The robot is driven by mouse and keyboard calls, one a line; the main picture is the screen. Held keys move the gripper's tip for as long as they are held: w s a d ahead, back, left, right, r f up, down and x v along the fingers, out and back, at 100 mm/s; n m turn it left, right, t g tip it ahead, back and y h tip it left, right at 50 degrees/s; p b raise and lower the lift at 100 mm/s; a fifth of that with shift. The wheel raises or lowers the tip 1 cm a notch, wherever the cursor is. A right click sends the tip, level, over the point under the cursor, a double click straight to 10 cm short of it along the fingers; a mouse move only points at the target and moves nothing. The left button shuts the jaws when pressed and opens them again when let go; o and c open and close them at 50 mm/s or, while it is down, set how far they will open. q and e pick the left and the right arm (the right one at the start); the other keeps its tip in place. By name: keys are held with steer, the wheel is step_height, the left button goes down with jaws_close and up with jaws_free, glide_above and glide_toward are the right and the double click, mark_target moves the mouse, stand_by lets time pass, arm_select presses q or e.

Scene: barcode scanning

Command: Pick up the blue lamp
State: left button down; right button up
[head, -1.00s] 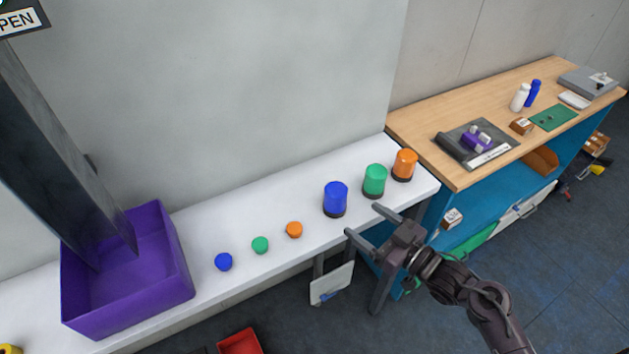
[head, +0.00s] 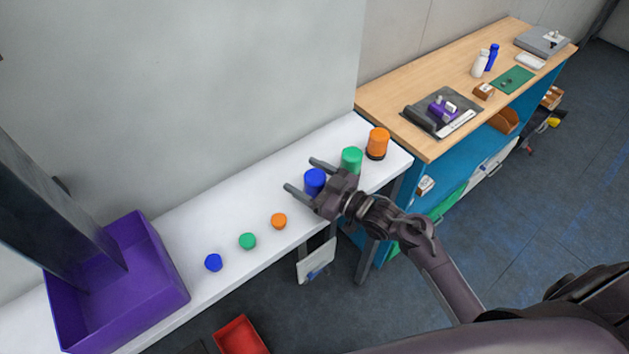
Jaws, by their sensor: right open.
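The blue lamp (head: 315,180) stands upright on the white table (head: 205,216), left of the green lamp (head: 352,158) and the orange lamp (head: 378,141). My right gripper (head: 303,175) is open, with one finger on each side of the blue lamp as seen from the head. The gripper hides the lamp's lower part, and I cannot tell whether the fingers touch it. The gripper's body partly covers the green lamp. My left gripper is not in view.
Small blue (head: 214,262), green (head: 248,241) and orange (head: 279,221) buttons lie in a row on the table. A wooden workbench (head: 400,95) is at the right. A red bin (head: 240,336) is below.

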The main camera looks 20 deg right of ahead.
steer(key=c, duration=1)
steer(key=shift+c, duration=0.4)
steer(key=shift+r, duration=0.15)
